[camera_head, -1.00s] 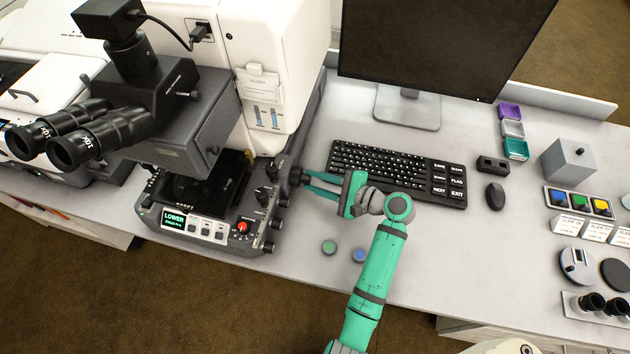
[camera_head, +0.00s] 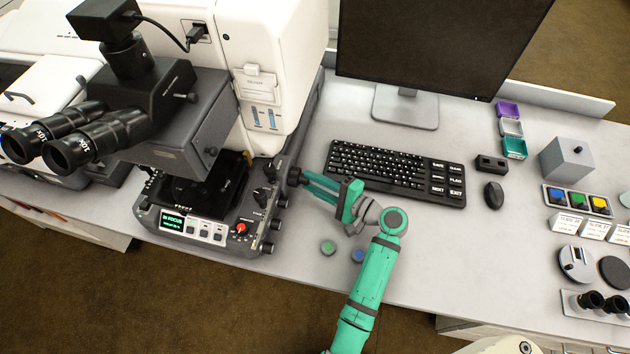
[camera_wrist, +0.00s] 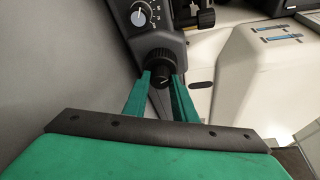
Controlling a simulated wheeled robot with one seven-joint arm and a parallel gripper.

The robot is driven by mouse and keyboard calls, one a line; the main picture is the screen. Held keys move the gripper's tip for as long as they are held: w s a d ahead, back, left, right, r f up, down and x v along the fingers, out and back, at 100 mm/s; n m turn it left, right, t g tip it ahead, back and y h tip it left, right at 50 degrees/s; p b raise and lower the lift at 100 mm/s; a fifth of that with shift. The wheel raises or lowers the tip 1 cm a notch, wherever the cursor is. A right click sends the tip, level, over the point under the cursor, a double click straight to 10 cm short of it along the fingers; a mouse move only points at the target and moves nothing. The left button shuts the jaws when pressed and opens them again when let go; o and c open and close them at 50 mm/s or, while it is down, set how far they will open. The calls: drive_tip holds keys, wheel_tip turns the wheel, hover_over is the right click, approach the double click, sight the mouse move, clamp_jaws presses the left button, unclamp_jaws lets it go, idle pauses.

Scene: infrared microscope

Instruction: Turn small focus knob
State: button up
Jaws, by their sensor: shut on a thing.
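The infrared microscope (camera_head: 215,100) stands at the left of the head view. Its small focus knob (camera_wrist: 160,79) is a dark round knob with a white mark, seen end-on in the wrist view. In the head view the knob (camera_head: 295,177) projects from the right side of the microscope base. My green gripper (camera_head: 306,180) reaches it from the right and is shut on it. In the wrist view my fingers (camera_wrist: 161,80) sit on both sides of the knob. The small display (camera_head: 172,222) on the base reads "IN FOCUS" in green.
A keyboard (camera_head: 385,168) lies just behind my gripper, with a monitor (camera_head: 440,40) beyond it. A green disc (camera_head: 328,248) and a blue disc (camera_head: 358,256) lie on the bench near my forearm. Other knobs (camera_head: 268,222) line the microscope base below.

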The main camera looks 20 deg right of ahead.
drive_tip(key=shift+w+a, duration=0.1)
drive_tip(key=shift+a, duration=0.2)
drive_tip(key=shift+n, duration=0.4)
drive_tip(key=shift+d, duration=0.15)
drive_tip(key=o, duration=1)
drive_tip(key=shift+s+d, duration=0.1)
drive_tip(key=shift+s, duration=0.15)
drive_tip(key=shift+o, duration=0.2)
